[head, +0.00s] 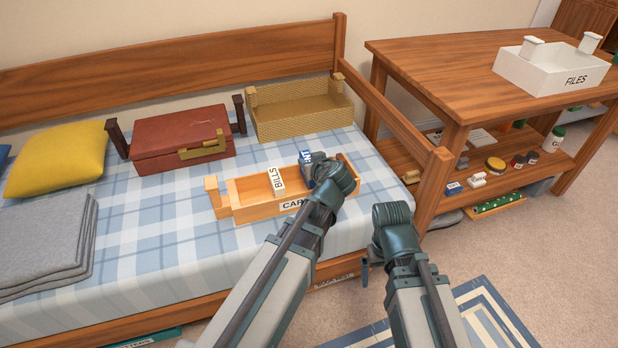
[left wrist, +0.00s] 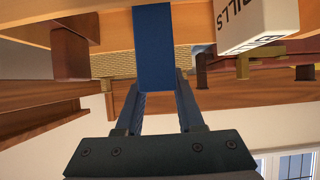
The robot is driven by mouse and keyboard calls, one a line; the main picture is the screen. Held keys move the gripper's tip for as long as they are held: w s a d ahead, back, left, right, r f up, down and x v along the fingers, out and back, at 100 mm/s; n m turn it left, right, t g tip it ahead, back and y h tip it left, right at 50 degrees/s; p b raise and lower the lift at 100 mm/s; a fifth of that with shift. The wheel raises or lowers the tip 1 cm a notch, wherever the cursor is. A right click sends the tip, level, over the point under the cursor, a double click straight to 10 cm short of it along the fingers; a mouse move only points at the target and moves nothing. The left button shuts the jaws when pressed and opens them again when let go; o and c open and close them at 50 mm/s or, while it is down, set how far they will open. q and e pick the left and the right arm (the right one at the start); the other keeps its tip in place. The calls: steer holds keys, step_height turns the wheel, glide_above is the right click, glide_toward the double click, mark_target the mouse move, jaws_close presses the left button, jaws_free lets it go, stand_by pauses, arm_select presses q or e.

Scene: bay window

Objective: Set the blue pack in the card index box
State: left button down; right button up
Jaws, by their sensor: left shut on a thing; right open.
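The card index box (head: 254,216) is a pale wooden tray with a "CAR..." label, on the plaid bed cover. A white pack marked "BILLS" (head: 277,183) stands in its middle and also shows in the left wrist view (left wrist: 257,20). My left gripper (head: 318,168) is shut on the blue pack (head: 305,157), at the right part of the box. In the left wrist view the blue pack (left wrist: 153,48) sits between both fingers (left wrist: 158,100). My gripper hides its lower part, so I cannot tell whether it touches the box floor. My right gripper (head: 392,218) is open, low beside the bed's front edge.
A red case (head: 180,140) and a woven basket (head: 300,112) stand behind the box. A yellow cushion (head: 58,160) and folded grey cloth (head: 45,240) lie left. The wooden bed arm (head: 395,110) and a table with a white "FILES" tray (head: 535,77) are right.

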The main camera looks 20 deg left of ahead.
arm_select(q)
steer(key=shift+f+b, duration=1.95)
steer(key=shift+r, duration=0.15)
steer(key=c, duration=0.5)
jaws_free()
